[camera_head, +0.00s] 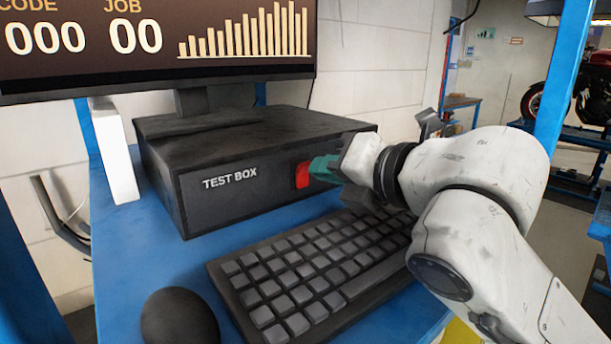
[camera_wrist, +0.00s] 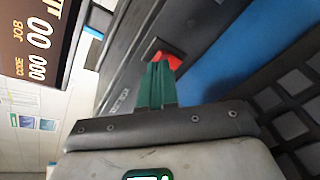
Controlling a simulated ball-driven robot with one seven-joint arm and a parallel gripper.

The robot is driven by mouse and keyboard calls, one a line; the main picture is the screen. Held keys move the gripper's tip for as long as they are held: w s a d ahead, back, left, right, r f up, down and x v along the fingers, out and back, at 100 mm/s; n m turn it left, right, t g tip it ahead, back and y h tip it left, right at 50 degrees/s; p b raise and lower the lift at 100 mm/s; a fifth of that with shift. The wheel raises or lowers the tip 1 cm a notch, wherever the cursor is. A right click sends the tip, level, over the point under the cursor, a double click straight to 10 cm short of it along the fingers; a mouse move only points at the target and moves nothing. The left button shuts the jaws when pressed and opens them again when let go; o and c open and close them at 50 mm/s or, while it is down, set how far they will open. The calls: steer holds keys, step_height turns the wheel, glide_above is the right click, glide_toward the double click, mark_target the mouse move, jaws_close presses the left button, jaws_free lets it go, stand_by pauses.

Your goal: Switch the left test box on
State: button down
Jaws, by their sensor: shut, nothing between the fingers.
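The black test box (camera_head: 240,190) stands on a blue table under a monitor, with "TEST BOX" lettered on its front. A red switch (camera_head: 303,175) sits at the right of that front face; it also shows in the wrist view (camera_wrist: 172,60). My gripper (camera_head: 322,167) has green fingers, shut and empty, with the tips right at the red switch. In the wrist view the fingertips (camera_wrist: 158,68) overlap the switch's lower left part. I cannot tell whether they touch it. The fingers hide part of the switch, and its on or off position is unclear.
A black keyboard (camera_head: 310,270) lies in front of the box, below my gripper. A dark mouse (camera_head: 180,318) lies at the front left. The monitor (camera_head: 160,45) stands above the box, showing code 000 and job 00. Blue table (camera_head: 125,260) is bare at the left.

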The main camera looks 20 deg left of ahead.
steer(key=shift+x, duration=1)
steer(key=shift+w+a+f, duration=0.2)
steer(key=shift+a, duration=0.1)
stand_by(0.4)
steer(key=shift+s+d+f+b, duration=0.1)
steer(key=shift+b, duration=0.25)
steer(key=shift+s+d, duration=0.25)
steer(key=shift+s, duration=0.05)
steer(key=shift+d+f+b+v, duration=0.1)
steer(key=shift+f+b+v, duration=0.2)
steer(key=shift+v, duration=0.95)
steer(key=shift+d+f+b+v, duration=0.1)
steer(key=shift+f+b+v, duration=0.2)
steer(key=shift+v, duration=1)
steer(key=shift+d+f+b+v, duration=0.1)
steer(key=shift+f+b+v, duration=0.2)
steer(key=shift+v, duration=0.95)
steer(key=shift+r, duration=0.15)
